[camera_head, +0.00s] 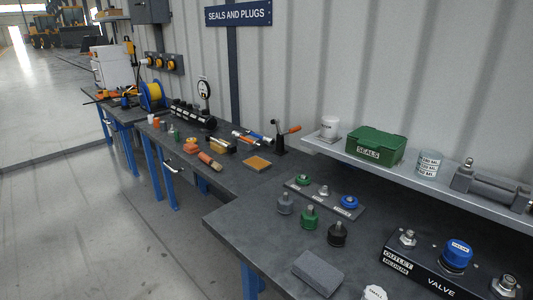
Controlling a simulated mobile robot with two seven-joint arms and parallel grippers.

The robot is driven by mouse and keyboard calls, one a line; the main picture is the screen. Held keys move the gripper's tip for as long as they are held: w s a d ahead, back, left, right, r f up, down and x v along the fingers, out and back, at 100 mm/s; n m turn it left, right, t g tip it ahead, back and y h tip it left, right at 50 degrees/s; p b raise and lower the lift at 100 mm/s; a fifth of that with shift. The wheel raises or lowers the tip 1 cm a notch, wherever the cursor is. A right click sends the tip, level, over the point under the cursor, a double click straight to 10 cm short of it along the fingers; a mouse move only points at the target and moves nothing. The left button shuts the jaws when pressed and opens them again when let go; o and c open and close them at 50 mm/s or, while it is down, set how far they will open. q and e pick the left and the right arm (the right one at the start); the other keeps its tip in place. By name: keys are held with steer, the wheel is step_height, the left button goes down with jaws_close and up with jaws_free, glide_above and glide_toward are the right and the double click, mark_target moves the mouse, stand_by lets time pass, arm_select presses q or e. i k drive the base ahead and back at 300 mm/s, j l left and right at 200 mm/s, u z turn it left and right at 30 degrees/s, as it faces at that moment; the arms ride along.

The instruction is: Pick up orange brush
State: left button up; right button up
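An orange brush (207,159) appears to lie on the middle part of the dark workbench, near its front edge. It is small in the head view, with an orange body and a paler end toward the lower right. A small red-orange object (190,149) sits just left of it. Neither of my grippers shows in the head view, so I cannot see whether they are open or shut.
The near bench (245,215) carries grey, green and black couplers, a grey block (318,272) and a valve panel (440,262). A shelf (400,172) holds a green SEALS box (376,146). An orange-yellow pad (257,163) lies right of the brush. The floor left of the benches is clear.

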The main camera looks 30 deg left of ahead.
mark_target(203, 157)
steer(key=i+j+z, duration=0.15)
steer(key=j+z, duration=0.3)
steer(key=j, duration=0.6)
steer(key=j+z, duration=0.5)
steer(key=j, duration=1.25)
steer(key=k+j+z, duration=0.1)
steer(key=j, duration=1.3)
steer(key=k+j+z, duration=0.05)
